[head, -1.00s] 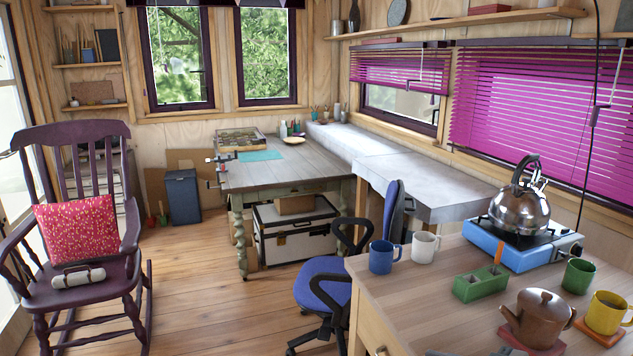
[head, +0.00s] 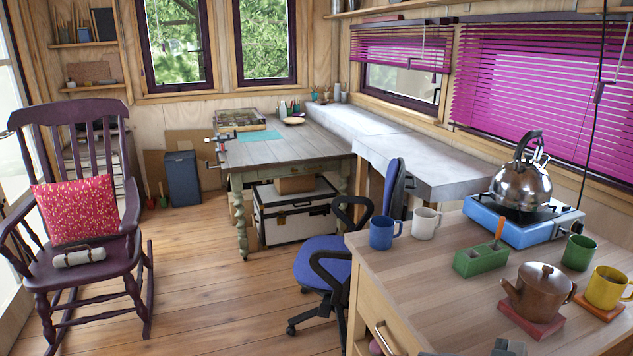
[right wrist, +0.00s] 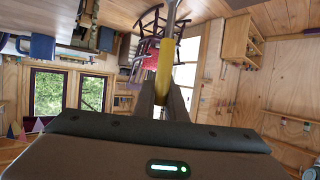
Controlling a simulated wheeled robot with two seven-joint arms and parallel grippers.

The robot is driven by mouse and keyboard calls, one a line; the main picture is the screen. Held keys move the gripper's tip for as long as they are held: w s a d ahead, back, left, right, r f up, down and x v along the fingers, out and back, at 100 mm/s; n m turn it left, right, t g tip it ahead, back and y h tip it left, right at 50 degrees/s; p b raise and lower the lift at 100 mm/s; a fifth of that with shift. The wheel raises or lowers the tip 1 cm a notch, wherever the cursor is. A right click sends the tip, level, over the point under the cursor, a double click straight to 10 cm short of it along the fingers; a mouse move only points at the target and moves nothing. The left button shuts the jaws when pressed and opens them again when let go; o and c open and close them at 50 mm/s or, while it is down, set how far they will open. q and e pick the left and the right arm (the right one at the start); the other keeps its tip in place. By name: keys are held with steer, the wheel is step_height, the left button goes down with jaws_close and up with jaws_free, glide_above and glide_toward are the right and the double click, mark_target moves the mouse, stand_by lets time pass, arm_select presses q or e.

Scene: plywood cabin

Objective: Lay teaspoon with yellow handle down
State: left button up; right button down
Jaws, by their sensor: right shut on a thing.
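In the right wrist view the teaspoon's yellow handle (right wrist: 165,66) stands between the fingers of my right gripper (right wrist: 162,98). The fingers are shut on it, and the handle runs up the picture into a grey metal part near the top edge. The spoon's bowl cannot be made out. In the head view the wooden table (head: 430,292) fills the lower right. A small dark grey shape shows at that view's bottom edge, and I cannot tell whether it is part of my gripper. The spoon is not recognisable there. My left gripper is in neither current view.
On the table stand a green divided box (head: 481,260) holding an orange-brown stick, a blue mug (head: 381,232), a white mug (head: 424,222), a green mug (head: 578,252), a yellow mug (head: 606,286), a brown teapot (head: 538,292) and a stove (head: 522,222) with a kettle. The table's front left is clear.

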stand_by(0.4)
steer(key=a, duration=1.3)
steer(key=shift+a, duration=0.15)
